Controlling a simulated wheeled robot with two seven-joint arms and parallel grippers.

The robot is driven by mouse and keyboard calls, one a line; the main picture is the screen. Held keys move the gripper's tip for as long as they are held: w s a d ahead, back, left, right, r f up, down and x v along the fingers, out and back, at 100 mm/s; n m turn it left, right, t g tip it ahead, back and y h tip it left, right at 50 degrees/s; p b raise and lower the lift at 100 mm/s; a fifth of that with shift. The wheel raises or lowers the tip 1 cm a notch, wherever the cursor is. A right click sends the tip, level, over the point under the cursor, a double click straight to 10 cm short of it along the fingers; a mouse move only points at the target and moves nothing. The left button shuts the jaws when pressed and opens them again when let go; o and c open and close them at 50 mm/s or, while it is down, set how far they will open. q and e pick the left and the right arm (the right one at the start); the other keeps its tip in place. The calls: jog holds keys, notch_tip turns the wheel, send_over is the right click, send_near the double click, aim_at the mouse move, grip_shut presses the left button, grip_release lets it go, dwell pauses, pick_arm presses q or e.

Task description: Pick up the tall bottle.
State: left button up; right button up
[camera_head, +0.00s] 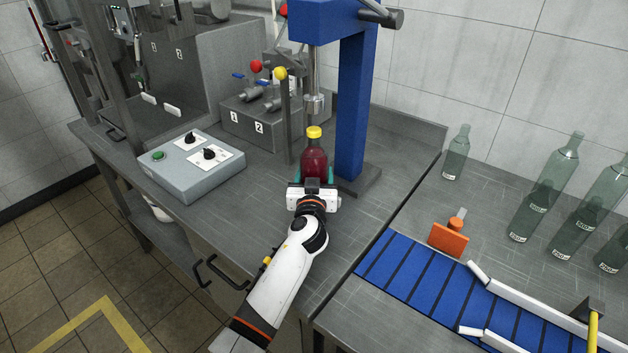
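A dark red bottle with a yellow cap (314,162) stands upright below the spindle of a blue press. My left gripper (314,176) is at this bottle, one teal finger on each side. The fingers look close against it, but whether they grip it cannot be told; the gripper's body hides the bottle's base. Clear greenish bottles stand at the right: a small one (456,153), a taller one (545,187), another tall one (592,213) and one cut off by the right edge (614,252). My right gripper is not in view.
The blue press column (354,100) rises close behind and right of the red bottle. A grey control box (192,165) and a valve block (258,118) lie to the left. A blue conveyor (430,285) and an orange block (449,239) are at the right.

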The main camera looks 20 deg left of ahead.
pick_arm(q)
jog(key=c, duration=0.9)
jog(key=shift+r, duration=0.15)
grip_shut()
jog(key=shift+w, duration=0.1)
